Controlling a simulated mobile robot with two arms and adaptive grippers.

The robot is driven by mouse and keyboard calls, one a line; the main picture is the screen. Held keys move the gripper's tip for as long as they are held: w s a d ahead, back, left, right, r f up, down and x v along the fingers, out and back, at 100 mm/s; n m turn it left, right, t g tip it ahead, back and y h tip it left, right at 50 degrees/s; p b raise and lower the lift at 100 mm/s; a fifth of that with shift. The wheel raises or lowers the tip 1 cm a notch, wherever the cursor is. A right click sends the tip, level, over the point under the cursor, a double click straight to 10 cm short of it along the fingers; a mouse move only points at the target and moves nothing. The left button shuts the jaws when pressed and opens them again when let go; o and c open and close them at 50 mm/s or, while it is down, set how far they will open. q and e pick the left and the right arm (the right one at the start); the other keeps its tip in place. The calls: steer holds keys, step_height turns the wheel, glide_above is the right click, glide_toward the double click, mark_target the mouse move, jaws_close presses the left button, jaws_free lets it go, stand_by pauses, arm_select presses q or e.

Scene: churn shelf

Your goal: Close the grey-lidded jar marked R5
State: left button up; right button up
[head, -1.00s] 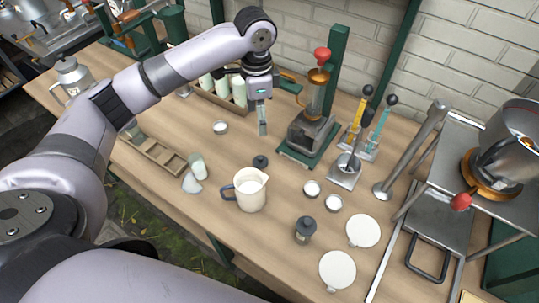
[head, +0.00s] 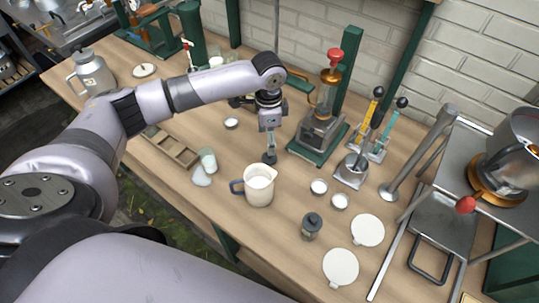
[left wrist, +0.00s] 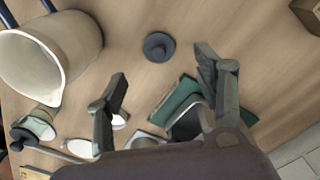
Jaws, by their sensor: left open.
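A small dark grey lid (head: 269,158) lies on the table just beyond the jug. My left gripper (head: 270,148) points down above it, open and empty. In the left wrist view the round lid (left wrist: 159,46), with a knob on top, shows between and beyond the open fingers (left wrist: 161,66); I see no contact. A jar with a dark grey lid on (head: 311,227) stands at the front; it also shows in the left wrist view (left wrist: 36,126). An open glass jar with white contents (head: 208,160) stands left of the jug. No R5 mark is readable. My right gripper is out of view.
A cream jug (head: 259,187) stands close in front of the lid. A green-based press (head: 318,138) is to the right. Two small white-filled dishes (head: 318,187) and two white discs (head: 367,230) lie right of the jug. A wooden rack (head: 174,148) is at left.

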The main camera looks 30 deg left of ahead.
mark_target(270, 157)
arm_select(q)
step_height(270, 157, down, 2)
steer(key=shift+f, duration=0.2)
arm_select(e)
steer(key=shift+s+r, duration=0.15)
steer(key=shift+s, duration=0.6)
arm_select(q)
steer(key=shift+f, duration=0.1)
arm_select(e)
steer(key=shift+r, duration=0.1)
arm_select(q)
steer(key=shift+f+p, duration=0.4)
steer(key=shift+p, duration=0.05)
step_height(270, 157, down, 4)
steer(key=shift+s+d+r+p, duration=0.1)
steer(key=shift+d+r+p, duration=0.1)
steer(key=shift+p, duration=0.25)
steer(key=shift+a+f, duration=0.1)
steer(key=shift+f, duration=0.2)
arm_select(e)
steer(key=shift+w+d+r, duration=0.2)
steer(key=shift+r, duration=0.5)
arm_select(q)
steer(key=shift+c, duration=0.6)
steer(key=c, duration=0.7)
